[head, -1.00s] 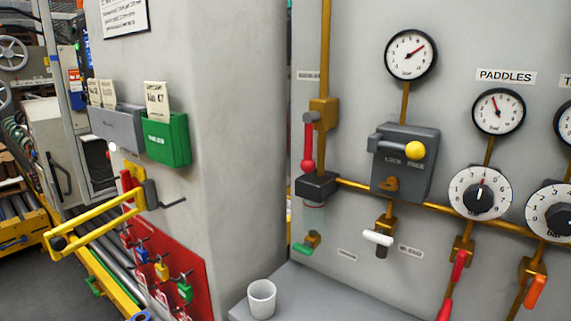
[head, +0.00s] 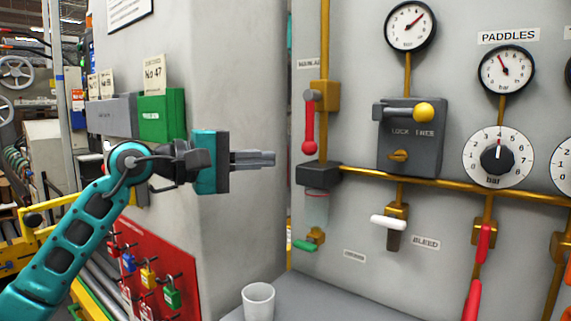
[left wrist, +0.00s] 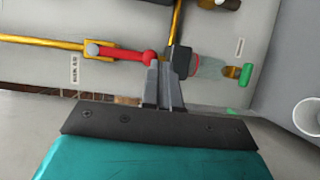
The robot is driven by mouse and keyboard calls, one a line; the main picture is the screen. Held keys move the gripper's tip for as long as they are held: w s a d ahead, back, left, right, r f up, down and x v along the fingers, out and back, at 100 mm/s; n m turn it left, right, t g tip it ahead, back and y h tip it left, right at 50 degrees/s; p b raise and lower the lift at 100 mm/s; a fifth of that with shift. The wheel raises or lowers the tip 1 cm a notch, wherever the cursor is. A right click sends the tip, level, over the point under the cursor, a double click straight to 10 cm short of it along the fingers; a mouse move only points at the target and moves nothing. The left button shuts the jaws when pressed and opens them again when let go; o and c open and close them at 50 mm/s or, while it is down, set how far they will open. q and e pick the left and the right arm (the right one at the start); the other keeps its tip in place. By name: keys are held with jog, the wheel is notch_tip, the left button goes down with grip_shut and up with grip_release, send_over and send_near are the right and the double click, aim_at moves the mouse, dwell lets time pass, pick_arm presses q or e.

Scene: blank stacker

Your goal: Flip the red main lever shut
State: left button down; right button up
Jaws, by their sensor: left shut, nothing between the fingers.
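The red main lever (head: 309,128) hangs straight down from its grey pivot on the brass valve (head: 324,96) of the vertical pipe, under a partly hidden label. In the left wrist view the red lever (left wrist: 125,55) lies sideways, its rounded end close to my fingertips in the picture. My left gripper (head: 272,159) is shut and empty, pointing right, to the left of the lever and a little lower than its knob. In the left wrist view its fingers (left wrist: 163,85) are together. I cannot tell whether they touch the lever. My right gripper is not in view.
A black block with a clear bowl (head: 317,205) and green tap (head: 306,245) sits below the lever. A lock box (head: 411,137) with a yellow knob is to the right. A white cup (head: 258,301) stands on the grey ledge. A wall corner is behind my gripper.

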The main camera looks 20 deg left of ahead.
aim_at(311, 123)
pick_arm(q)
jog(key=a+r+y, duration=0.1)
jog(key=a+r+m+t+y, duration=0.1)
jog(key=a+m, duration=0.1)
jog(key=shift+w+a+r+t+y+b, duration=0.1)
jog(key=shift+a+r+t+y+b, duration=0.2)
jog(key=shift+a+r+y, duration=0.1)
jog(key=x, duration=1)
jog(key=shift+d+p, duration=0.1)
jog(key=shift+p, duration=0.2)
